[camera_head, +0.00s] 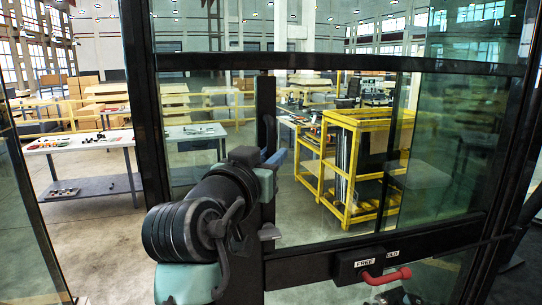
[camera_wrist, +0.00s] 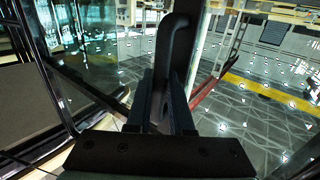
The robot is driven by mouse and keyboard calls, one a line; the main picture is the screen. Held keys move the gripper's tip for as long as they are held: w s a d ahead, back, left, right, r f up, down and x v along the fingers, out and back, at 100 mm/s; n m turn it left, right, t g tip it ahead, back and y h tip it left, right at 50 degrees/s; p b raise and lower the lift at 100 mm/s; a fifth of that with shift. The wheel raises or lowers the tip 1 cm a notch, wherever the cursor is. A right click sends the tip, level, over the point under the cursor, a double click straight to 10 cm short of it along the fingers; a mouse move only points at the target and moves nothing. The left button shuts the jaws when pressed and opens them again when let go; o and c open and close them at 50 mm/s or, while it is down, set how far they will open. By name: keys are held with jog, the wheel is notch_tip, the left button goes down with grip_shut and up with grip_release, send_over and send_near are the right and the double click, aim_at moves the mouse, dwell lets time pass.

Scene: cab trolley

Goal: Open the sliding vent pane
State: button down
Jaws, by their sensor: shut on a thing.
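The sliding vent pane has a dark upright stile (camera_head: 265,105) that stands right of the left window post in the head view. A dark bent pull handle (camera_head: 270,128) is on this stile. It rises between my fingers in the wrist view (camera_wrist: 178,45). My gripper (camera_head: 272,160) is shut on the handle, and its two fingers flank the handle's lower part in the wrist view (camera_wrist: 160,108). My wrist hides part of the stile. Clear views lie on both sides of the stile, so the pane's exact glass extent is hard to tell.
A red lever (camera_head: 387,276) sits on a black block (camera_head: 362,264) on the lower rail, with a FREE label and a partly hidden second label. A dark post (camera_head: 145,110) stands at left. Beyond the glass are a yellow rack (camera_head: 352,122) and workbenches (camera_head: 80,142).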

send_near(389, 140)
jog(key=p+x, duration=0.1)
jog(key=x, duration=0.3)
jog(key=shift+w+d+r, duration=0.1)
jog(key=shift+w+d, duration=0.1)
jog(key=shift+w, duration=0.05)
jog(key=c, duration=0.8)
grip_release()
jog(key=shift+a, duration=0.1)
jog(key=b+v, duration=0.6)
jog(key=v, duration=0.7)
